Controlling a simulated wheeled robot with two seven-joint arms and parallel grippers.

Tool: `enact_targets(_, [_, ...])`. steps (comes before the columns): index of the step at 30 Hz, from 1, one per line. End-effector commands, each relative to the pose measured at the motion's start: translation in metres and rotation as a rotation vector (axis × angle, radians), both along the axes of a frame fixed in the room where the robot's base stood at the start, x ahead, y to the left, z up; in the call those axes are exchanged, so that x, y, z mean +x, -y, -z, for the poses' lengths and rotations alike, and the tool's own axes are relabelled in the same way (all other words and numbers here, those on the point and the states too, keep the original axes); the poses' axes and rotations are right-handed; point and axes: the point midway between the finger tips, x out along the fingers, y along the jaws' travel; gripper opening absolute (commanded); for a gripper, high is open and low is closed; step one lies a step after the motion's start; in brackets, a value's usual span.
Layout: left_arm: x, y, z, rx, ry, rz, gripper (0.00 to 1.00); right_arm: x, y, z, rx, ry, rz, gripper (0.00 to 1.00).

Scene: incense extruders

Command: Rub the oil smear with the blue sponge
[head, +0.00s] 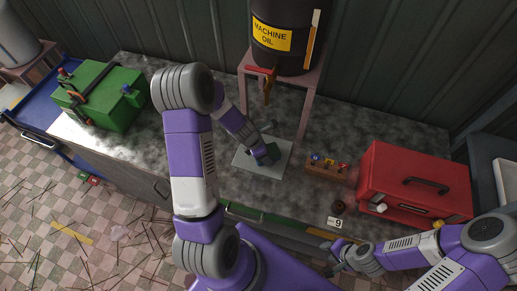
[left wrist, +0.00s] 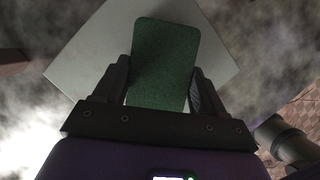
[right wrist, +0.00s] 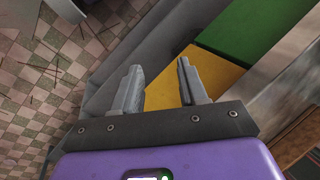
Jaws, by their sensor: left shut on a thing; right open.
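My left gripper (head: 262,156) is shut on a sponge (left wrist: 163,62), over a pale square plate (head: 245,165) on the worktop. The sponge's upper face is dark green in the left wrist view, and a bluish bit shows in the head view. I cannot tell whether the sponge touches the plate. I cannot make out the oil smear; the sponge and arm may hide part of the plate. My right gripper (head: 335,259) is open and empty near the worktop's front edge; it also shows in the right wrist view (right wrist: 159,68).
A black machine oil drum (head: 285,38) sits on a stand behind the plate. A wooden block with small coloured items (head: 327,168) and a red toolbox (head: 415,182) are to the right. A green box (head: 105,97) is at the left. Bare worktop lies left of the plate.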

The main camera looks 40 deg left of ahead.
Motion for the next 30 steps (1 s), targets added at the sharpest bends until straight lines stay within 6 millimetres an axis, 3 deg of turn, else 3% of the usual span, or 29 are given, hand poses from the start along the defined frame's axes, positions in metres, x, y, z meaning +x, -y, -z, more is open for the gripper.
enact_targets(10, [0.0,0.029,0.004,-0.001,-0.003,-0.002,0.42,0.0,0.0,0.003,0.0,0.0,0.0,0.43])
enact_targets(15, [0.001,0.032,-0.023,0.0,0.002,-0.005,0.42,0.0,0.0,-0.013,0.0,0.0,0.0,0.43])
enact_targets(30, [0.001,0.031,-0.067,0.0,0.0,-0.007,0.42,0.0,0.0,-0.057,0.0,0.0,0.0,0.43])
